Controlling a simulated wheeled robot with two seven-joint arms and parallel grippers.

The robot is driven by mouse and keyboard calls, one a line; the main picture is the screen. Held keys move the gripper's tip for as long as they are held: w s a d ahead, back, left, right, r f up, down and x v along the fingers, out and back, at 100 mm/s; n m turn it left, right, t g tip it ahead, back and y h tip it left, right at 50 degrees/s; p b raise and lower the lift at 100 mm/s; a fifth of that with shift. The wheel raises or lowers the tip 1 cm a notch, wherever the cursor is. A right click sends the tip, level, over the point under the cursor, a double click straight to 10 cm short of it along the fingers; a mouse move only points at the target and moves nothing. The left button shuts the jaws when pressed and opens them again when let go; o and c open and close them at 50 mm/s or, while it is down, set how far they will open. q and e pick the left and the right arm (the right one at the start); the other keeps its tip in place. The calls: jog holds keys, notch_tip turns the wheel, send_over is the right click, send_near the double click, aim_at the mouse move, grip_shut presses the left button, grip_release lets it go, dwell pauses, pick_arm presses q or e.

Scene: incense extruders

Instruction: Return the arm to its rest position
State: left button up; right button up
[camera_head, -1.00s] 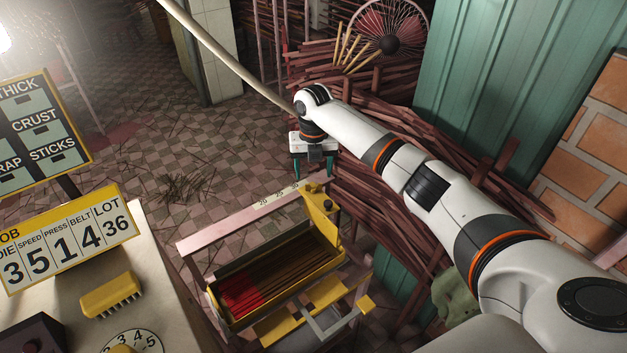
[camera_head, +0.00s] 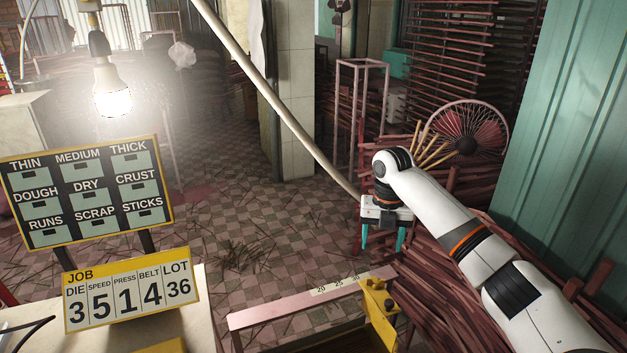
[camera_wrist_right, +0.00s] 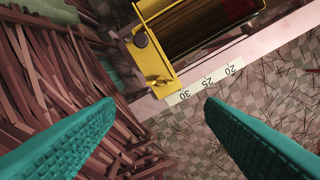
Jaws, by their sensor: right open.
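My right gripper (camera_head: 385,238) hangs at the end of the white right arm, pointing down, beyond the yellow-and-pink stick tray frame. Its two teal fingers are apart with nothing between them. In the right wrist view the open fingers (camera_wrist_right: 160,125) show at both lower sides, with the pink rail (camera_wrist_right: 205,92) and its scale of 20, 25 and 30 beyond them. The yellow end bracket (camera_head: 378,312) of the tray stands below and in front of the gripper. The tray itself (camera_wrist_right: 178,70) shows at the top of the wrist view. My left gripper is not in view.
Bundles of reddish sticks (camera_head: 455,310) lie below and beside my right arm. A teal metal wall (camera_head: 565,130) stands at the right. A fan (camera_head: 467,140) is behind. The job board (camera_head: 132,290) and label board (camera_head: 85,192) stand left. Checkered floor is open in the middle.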

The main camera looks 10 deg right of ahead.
jog(key=s+a+f+m+t+y, duration=0.1)
jog(key=s+a+f+m, duration=0.4)
jog(key=s+a+f, duration=0.3)
jog(key=s+a+f+m, duration=0.5)
jog(key=s+f, duration=0.2)
jog(key=f, duration=0.3)
jog(key=s+d+r+m+t, duration=0.1)
jog(key=s+d+m, duration=0.1)
jog(key=s+m, duration=0.85)
jog(key=s+d+r+m+t, duration=0.1)
jog(key=s+m+t, duration=0.1)
jog(key=s+m, duration=0.8)
notch_tip(320, 180, down, 27)
jog(key=s+n+g, duration=0.1)
jog(key=s+g, duration=0.1)
jog(key=s, duration=0.1)
jog(key=s+d+f+g+h, duration=0.1)
jog(key=s+d+f, duration=0.2)
jog(key=s+f, duration=1.2)
jog(key=shift+s+f, duration=0.3)
jog(key=shift+s, duration=0.15)
